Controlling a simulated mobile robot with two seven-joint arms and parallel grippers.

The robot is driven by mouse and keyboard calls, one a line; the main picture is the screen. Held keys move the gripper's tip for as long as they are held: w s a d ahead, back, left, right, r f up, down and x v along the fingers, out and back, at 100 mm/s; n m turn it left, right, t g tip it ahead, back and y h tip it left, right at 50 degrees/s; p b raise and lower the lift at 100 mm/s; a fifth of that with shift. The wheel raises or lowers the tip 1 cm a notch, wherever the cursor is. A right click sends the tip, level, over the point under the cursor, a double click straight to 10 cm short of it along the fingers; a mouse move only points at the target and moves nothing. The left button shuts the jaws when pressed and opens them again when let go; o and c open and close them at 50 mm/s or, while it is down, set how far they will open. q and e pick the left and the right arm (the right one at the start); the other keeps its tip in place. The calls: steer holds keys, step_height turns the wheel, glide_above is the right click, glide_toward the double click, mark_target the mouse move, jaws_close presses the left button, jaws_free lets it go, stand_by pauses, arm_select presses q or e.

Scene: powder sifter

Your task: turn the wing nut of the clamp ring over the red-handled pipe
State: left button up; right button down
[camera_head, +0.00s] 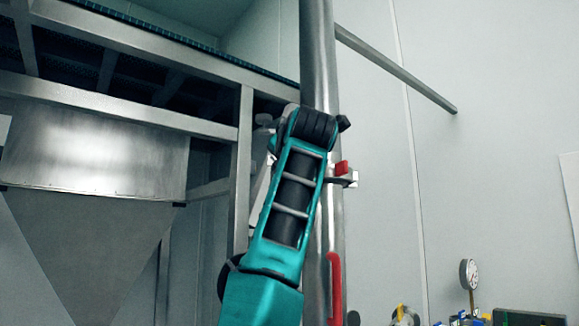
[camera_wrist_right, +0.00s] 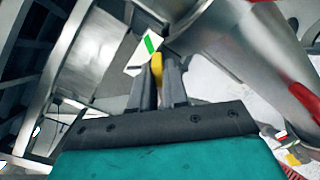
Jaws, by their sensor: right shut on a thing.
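In the head view a vertical steel pipe (camera_head: 319,65) carries a long red handle (camera_head: 335,285) low down. A small red part (camera_head: 341,168) on a metal bracket sticks out to the pipe's right. My teal right arm crosses in front of the pipe and hides its own fingers there. In the right wrist view the right gripper (camera_wrist_right: 159,85) is shut on a narrow yellow part, which looks like the wing nut (camera_wrist_right: 156,67). A steel pipe with a red handle (camera_wrist_right: 300,98) shows to the right. The clamp ring cannot be made out clearly. My left gripper is out of view.
A large steel hopper (camera_head: 95,150) and its frame (camera_head: 243,160) stand left of the pipe. A thin bar (camera_head: 400,70) slants across the upper right. A pressure gauge (camera_head: 468,274) stands at lower right. The wall right of the pipe is mostly clear.

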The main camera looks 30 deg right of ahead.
arm_select(q)
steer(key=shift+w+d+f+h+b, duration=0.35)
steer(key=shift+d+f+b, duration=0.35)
steer(key=shift+b, duration=1.05)
arm_select(e)
steer(key=shift+w+a+n, duration=0.1)
steer(key=shift+a+n, duration=0.1)
steer(key=shift+n, duration=2.65)
steer(key=shift+w+a+n, duration=0.1)
steer(key=shift+a+n, duration=0.15)
steer(key=shift+n, duration=2.65)
steer(key=shift+w+a+n, duration=0.1)
steer(key=shift+a+n, duration=0.1)
steer(key=shift+n, duration=2.65)
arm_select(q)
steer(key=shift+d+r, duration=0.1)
arm_select(e)
steer(key=c, duration=1.2)
jaws_free()
